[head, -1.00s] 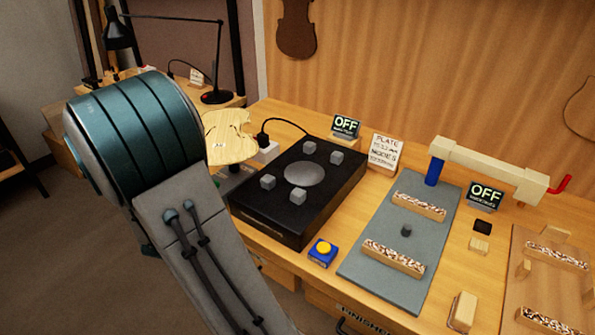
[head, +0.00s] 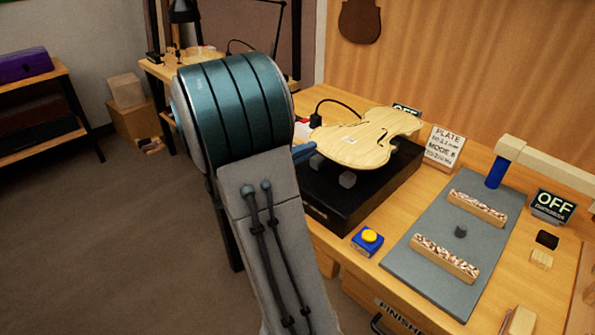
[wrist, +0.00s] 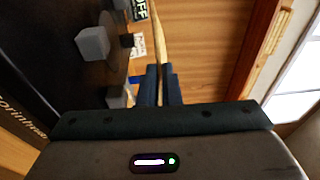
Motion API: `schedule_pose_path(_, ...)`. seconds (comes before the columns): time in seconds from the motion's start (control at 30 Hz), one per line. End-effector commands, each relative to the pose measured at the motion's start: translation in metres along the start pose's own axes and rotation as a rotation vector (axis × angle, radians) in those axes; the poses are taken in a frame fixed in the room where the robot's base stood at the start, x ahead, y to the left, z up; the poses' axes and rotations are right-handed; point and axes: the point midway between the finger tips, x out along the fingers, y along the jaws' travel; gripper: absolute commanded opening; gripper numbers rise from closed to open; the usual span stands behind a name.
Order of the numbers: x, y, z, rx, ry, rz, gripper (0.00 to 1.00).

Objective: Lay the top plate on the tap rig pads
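The top plate (head: 368,140) is a pale wooden violin-shaped plate, held about level over the black box (head: 325,200) with grey blocks (head: 348,179). My gripper (wrist: 160,85) is shut on the plate's near-left edge; the plate shows edge-on between the fingers in the wrist view (wrist: 158,40). A gap shows there between the plate and the grey blocks (wrist: 92,43). In the head view the plate hides the box's round disc and the far blocks. The grey board (head: 430,265) at right carries two speckled padded bars (head: 444,259) (head: 477,209), both bare, with a small dark knob between.
A blue button box with yellow top (head: 368,241) stands before the black box. A lettered card (head: 444,148) and an OFF display (head: 553,205) stand behind. A pale beam on a blue post (head: 497,172) rises at the grey board's far end. A lamp (head: 185,12) stands back left.

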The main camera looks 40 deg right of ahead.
Motion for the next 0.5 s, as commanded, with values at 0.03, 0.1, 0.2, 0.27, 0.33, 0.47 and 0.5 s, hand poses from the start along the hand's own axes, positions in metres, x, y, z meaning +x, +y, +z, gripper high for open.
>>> schedule_pose_path(0.03, -0.009, 0.007, 0.006, -0.003, -0.002, -0.001, 0.0)
schedule_pose_path(0.1, -0.016, 0.012, 0.012, -0.002, -0.002, -0.001, 0.0)
schedule_pose_path(0.2, -0.023, 0.016, 0.016, -0.001, 0.0, -0.001, 0.0)
schedule_pose_path(0.27, -0.025, 0.018, 0.017, -0.001, 0.001, -0.001, 0.0)
schedule_pose_path(0.33, -0.025, 0.023, 0.017, -0.002, 0.001, -0.001, 0.0)
schedule_pose_path(0.47, -0.026, 0.042, 0.017, -0.004, 0.001, -0.001, 0.0)
schedule_pose_path(0.5, -0.026, 0.048, 0.017, -0.004, 0.001, -0.001, 0.0)
